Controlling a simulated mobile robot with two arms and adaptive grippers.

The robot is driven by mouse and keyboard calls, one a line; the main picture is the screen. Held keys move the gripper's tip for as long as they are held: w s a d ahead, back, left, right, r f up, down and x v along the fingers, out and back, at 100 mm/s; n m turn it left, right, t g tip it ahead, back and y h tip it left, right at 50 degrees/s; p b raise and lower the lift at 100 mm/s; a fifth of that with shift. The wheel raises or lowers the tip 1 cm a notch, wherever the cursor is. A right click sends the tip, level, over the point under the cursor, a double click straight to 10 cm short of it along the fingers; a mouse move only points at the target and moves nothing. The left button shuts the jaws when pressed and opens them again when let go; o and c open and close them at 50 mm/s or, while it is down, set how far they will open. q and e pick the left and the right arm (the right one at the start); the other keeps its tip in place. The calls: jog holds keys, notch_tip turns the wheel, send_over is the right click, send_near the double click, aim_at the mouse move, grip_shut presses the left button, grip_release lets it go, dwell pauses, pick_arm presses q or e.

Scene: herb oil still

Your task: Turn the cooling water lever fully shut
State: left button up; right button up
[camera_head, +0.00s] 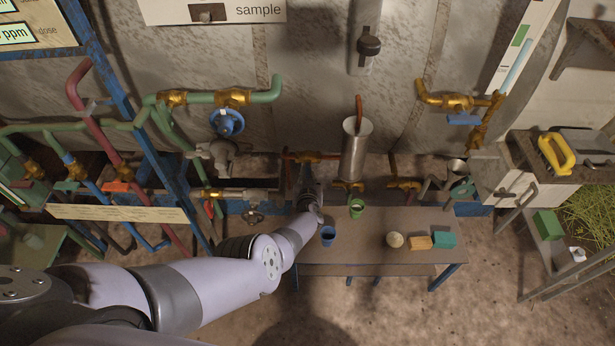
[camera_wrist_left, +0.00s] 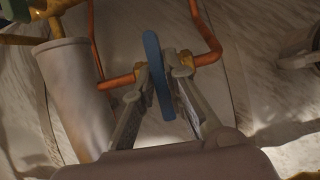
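A blue lever (camera_wrist_left: 158,75) sits on a brass valve (camera_wrist_left: 182,62) in a copper pipe, seen nearly edge-on in the left wrist view. My left gripper (camera_wrist_left: 160,72) has one finger on each side of this lever. A gap seems to show between the fingers and the lever, so they look open around it; contact is hard to judge. In the head view my left gripper (camera_head: 308,185) is at the copper pipe (camera_head: 305,157), left of the steel cylinder (camera_head: 356,150). My arm hides the lever there. My right gripper is in neither view.
Below the pipework a table (camera_head: 370,248) bears a blue cup (camera_head: 327,235), a green cup (camera_head: 356,208), a pale round object (camera_head: 394,239) and orange and teal blocks. Other valves stand nearby, one with a blue wheel (camera_head: 228,122). The steel cylinder (camera_wrist_left: 72,95) stands close beside my left gripper.

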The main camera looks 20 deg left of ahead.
pick_arm(q)
jog(key=o, duration=0.4)
dwell(0.4)
